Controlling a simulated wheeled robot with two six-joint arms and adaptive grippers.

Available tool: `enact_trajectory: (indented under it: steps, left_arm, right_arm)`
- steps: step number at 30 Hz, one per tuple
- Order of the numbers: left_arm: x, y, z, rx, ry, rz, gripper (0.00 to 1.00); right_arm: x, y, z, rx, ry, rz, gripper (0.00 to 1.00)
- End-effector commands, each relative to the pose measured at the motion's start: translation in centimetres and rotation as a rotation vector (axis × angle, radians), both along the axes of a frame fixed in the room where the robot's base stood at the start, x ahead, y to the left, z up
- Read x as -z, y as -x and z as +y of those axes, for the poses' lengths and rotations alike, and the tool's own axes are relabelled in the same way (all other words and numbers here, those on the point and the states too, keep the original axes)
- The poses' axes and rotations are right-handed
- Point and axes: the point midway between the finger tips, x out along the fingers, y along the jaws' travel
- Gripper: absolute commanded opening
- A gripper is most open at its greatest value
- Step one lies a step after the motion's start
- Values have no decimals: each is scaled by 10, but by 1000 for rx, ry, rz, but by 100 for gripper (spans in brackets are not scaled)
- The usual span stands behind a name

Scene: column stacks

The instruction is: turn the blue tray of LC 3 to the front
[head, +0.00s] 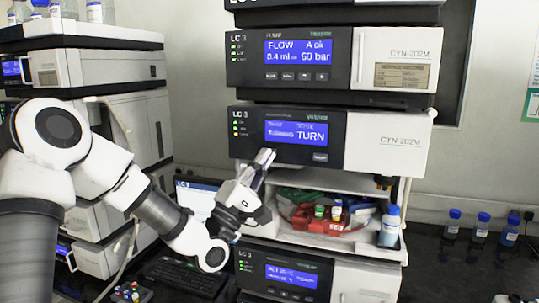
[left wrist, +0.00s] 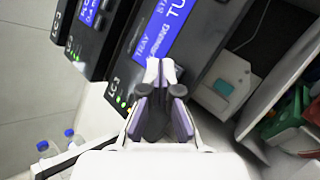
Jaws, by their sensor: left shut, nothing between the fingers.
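The LC 3 stack stands at centre. Its sampler module (head: 290,137) has a blue display (head: 297,132) reading "TURN" in large letters; the display also shows in the left wrist view (left wrist: 165,38). A small button (head: 320,157) sits below the display. In the open bay beneath, a red tray (head: 309,221) is at the front and a green one (head: 288,194) behind it at the left. A bluish part shows at the right rear; I cannot tell whether it is the blue tray. My left gripper (head: 265,158) is shut and empty at the panel's lower edge; contact cannot be told.
A blue-capped bottle (head: 389,227) stands at the bay's right edge. The pump module (head: 290,58) is above and another module (head: 285,275) below. Another stack (head: 125,120) stands at left. A keyboard (head: 185,277) lies below my arm. Several blue-capped bottles stand on the bench at right.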

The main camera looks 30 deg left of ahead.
Motion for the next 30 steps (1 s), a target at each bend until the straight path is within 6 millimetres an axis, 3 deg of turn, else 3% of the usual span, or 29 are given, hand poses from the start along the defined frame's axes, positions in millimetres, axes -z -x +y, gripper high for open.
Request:
enact_trajectory:
  steps: [12, 25, 30]
  left_arm:
    - [0, 6, -1, 0, 1, 0, 0]
    - [1, 46, -11, 0, 2, 0, 0]
    - [0, 53, -13, 1, 1, 0, 0]
  right_arm:
    - [2, 0, 0, 0, 0, 0, 40]
    - [9, 0, 0, 0, 0, 0, 40]
    - [9, 0, 0, 0, 0, 0, 40]
